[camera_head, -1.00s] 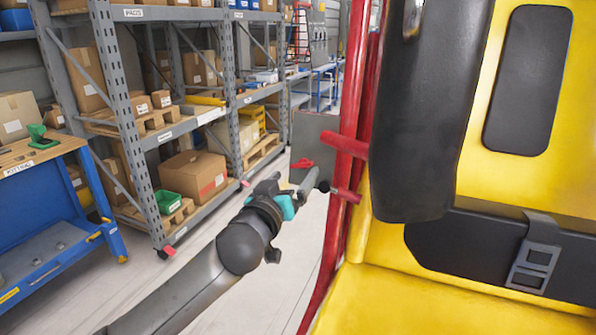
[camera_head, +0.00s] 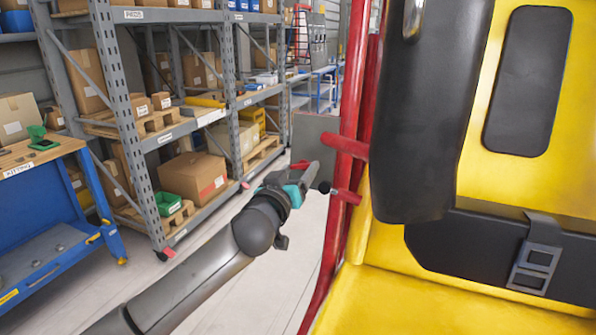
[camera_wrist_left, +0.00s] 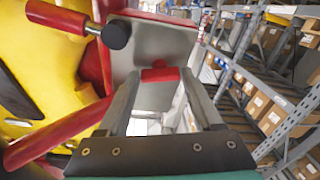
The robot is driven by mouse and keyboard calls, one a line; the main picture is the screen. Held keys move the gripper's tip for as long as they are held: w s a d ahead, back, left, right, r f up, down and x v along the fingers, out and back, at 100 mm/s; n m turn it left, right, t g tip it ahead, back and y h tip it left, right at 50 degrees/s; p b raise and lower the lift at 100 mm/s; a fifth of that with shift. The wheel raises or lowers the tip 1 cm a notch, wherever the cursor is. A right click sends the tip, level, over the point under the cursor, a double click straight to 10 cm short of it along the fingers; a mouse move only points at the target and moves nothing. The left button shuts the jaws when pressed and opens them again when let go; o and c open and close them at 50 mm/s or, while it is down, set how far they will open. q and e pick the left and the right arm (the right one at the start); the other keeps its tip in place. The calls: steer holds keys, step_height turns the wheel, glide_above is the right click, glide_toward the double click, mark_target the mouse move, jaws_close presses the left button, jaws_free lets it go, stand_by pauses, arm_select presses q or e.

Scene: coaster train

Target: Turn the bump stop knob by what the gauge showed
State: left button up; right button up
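A red knob-like piece (camera_head: 302,164) sits on a grey plate (camera_head: 318,135) beside the red tube frame. In the left wrist view the red piece (camera_wrist_left: 160,73) lies ahead, between the fingertips, against the plate (camera_wrist_left: 150,45). Whether they touch is unclear. My left gripper (camera_head: 313,172) is open, its fingers (camera_wrist_left: 157,82) spread with nothing held. A black ball-ended red rod (camera_wrist_left: 116,34) shows at upper left there, and its black end (camera_head: 324,187) is close to the gripper in the head view. No gauge can be made out. My right gripper is out of view.
A yellow seat (camera_head: 450,305) with a black padded restraint (camera_head: 420,120) and red tubes (camera_head: 343,145) stands close on the right. Grey shelving with boxes (camera_head: 195,175) and a blue workbench (camera_head: 50,215) stand left. The floor between is clear.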

arm_select(q)
steer(key=c, duration=0.9)
steer(key=shift+m, duration=0.3)
